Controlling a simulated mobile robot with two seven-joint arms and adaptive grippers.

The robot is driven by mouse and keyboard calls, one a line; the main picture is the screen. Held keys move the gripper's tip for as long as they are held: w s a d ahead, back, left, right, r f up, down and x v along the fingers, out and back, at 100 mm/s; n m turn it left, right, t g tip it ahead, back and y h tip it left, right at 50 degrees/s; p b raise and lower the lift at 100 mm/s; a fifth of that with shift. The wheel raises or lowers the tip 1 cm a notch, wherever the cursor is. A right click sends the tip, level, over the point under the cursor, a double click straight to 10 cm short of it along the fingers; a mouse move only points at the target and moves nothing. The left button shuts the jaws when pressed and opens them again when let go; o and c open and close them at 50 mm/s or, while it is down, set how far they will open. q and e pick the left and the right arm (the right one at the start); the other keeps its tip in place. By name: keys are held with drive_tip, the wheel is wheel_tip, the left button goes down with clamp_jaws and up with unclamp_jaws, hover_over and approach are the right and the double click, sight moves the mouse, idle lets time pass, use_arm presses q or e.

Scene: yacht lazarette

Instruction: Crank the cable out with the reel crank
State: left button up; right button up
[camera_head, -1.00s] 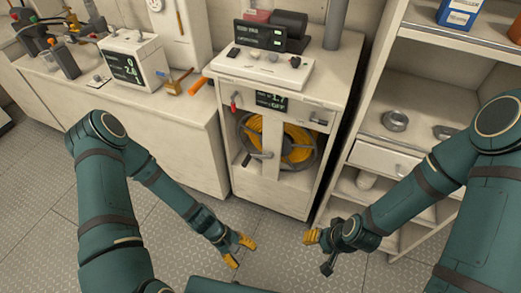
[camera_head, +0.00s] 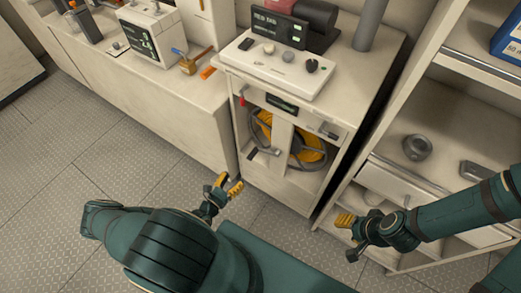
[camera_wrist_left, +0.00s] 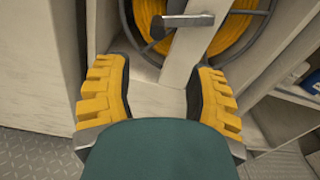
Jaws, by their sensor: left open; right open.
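The cable reel (camera_head: 313,150) with yellow cable sits inside the open front of a white cabinet, partly hidden behind a vertical post. The grey reel crank (camera_head: 268,152) sticks out in front of the post. In the left wrist view the crank (camera_wrist_left: 182,21) lies at the top, beyond the fingertips, with the reel (camera_wrist_left: 236,35) behind it. My left gripper (camera_head: 228,187) is open and empty, low in front of the cabinet's left side. It also shows in the left wrist view (camera_wrist_left: 157,88), yellow fingers spread apart. My right gripper (camera_head: 347,236) is open and empty, to the right of the cabinet front.
The cabinet has a red lever (camera_head: 241,97), a small display (camera_head: 282,104) and a control panel (camera_head: 280,65) on top. A shelf unit (camera_head: 395,160) with a drawer stands close on the right. A counter (camera_head: 130,90) runs left. Floor (camera_head: 90,150) is free at left.

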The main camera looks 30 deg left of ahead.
sight(252, 155)
use_arm(q)
drive_tip(key=w, duration=0.4)
drive_tip(key=w+b, duration=0.1)
drive_tip(key=w, duration=0.4)
drive_tip(key=w+b, duration=0.1)
drive_tip(key=w, duration=0.3)
drive_tip(key=shift+w+d, duration=0.3)
drive_tip(key=shift+d, duration=0.1)
clamp_jaws()
